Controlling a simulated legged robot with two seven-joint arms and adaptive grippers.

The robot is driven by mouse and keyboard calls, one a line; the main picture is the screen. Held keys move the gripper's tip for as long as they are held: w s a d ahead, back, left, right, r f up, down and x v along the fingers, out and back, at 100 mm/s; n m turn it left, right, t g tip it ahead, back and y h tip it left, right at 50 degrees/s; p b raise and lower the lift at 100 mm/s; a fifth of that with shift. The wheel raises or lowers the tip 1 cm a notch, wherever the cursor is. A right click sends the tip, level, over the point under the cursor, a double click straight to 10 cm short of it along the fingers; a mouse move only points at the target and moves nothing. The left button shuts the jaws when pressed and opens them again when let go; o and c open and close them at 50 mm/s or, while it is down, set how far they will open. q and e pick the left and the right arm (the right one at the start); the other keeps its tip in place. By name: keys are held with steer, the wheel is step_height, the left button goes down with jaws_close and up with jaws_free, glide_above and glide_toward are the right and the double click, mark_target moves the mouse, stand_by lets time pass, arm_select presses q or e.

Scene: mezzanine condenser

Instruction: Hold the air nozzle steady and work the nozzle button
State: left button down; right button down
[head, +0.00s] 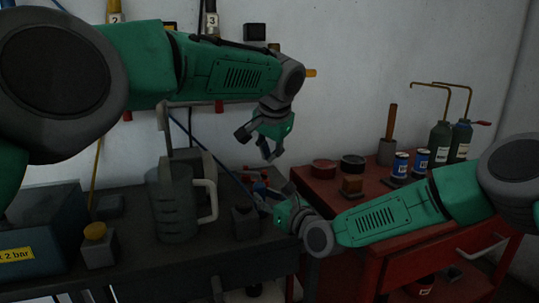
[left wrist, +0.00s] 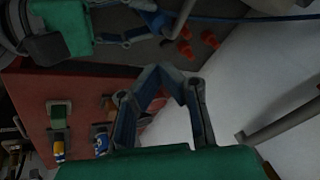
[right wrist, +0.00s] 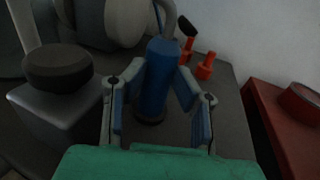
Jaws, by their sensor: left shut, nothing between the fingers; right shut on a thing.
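The blue air nozzle (right wrist: 156,82) stands between the fingers of my right gripper (right wrist: 158,75), which is shut on its body in the right wrist view. In the head view, my right gripper (head: 268,207) is low over the dark bench, and the nozzle is mostly hidden there. My left gripper (head: 270,152) is shut and empty, above and apart from the right one. Its fingertips (left wrist: 165,75) meet in the left wrist view. A blue hose (head: 205,150) runs down toward the nozzle. I cannot make out the nozzle button.
A jug (head: 172,205) and a capped block (head: 245,222) stand on the dark bench (head: 200,262), left of my right gripper. Small orange-red pieces (right wrist: 206,66) lie beyond the nozzle. A red cabinet (head: 415,240) with cans and bottles is at right.

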steer(key=c, duration=1.2)
jaws_free()
steer(key=shift+f, duration=0.1)
